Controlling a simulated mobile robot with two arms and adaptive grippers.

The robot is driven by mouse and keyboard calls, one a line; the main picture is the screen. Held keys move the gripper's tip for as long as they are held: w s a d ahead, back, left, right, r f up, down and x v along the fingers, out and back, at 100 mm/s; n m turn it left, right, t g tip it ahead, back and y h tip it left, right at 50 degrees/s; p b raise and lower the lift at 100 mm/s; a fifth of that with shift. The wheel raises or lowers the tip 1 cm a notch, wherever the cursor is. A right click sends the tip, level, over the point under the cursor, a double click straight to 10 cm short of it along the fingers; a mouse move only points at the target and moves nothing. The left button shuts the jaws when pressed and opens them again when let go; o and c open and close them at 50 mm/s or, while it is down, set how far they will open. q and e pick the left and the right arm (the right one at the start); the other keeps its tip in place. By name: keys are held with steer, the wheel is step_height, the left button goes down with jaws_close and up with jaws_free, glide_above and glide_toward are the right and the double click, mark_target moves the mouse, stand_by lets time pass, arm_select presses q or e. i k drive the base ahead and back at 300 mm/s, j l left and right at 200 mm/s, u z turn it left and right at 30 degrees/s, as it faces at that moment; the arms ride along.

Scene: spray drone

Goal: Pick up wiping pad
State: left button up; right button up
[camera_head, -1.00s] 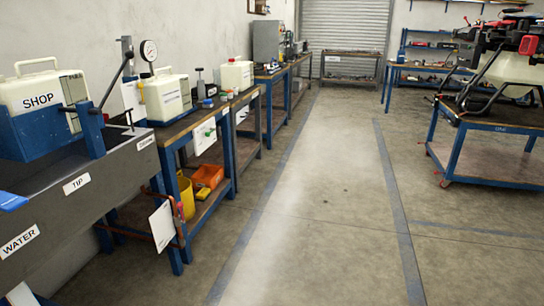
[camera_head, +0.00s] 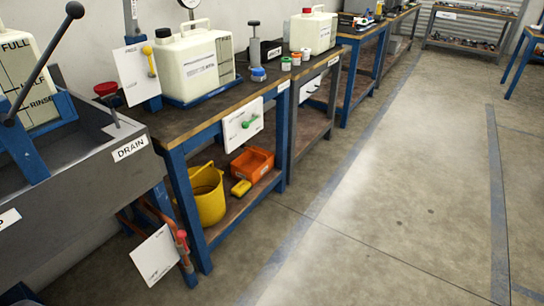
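A small yellow block (camera_head: 241,188) lies on the lower shelf of the near workbench, between a yellow bucket (camera_head: 207,195) and an orange bin (camera_head: 253,163). It looks like a pad or sponge and may be the wiping pad, but I cannot be sure at this size. No other pad is clear to see. Neither of my grippers shows in the head view.
A grey sink (camera_head: 75,195) marked DRAIN stands at the left. A white card (camera_head: 155,256) hangs low by the bench leg. White jugs (camera_head: 193,65) stand on the bench top (camera_head: 185,117). The concrete floor (camera_head: 385,190) to the right is clear.

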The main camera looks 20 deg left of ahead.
mark_target(244, 187)
steer(key=i, duration=2.35)
steer(key=i+u, duration=0.2)
steer(key=u, duration=0.25)
steer(key=i+l+u, duration=0.1)
steer(key=u, duration=0.3)
steer(key=i+l+u, duration=0.1)
steer(key=u, duration=0.35)
steer(key=i+l+u, duration=0.25)
steer(key=u, duration=0.15)
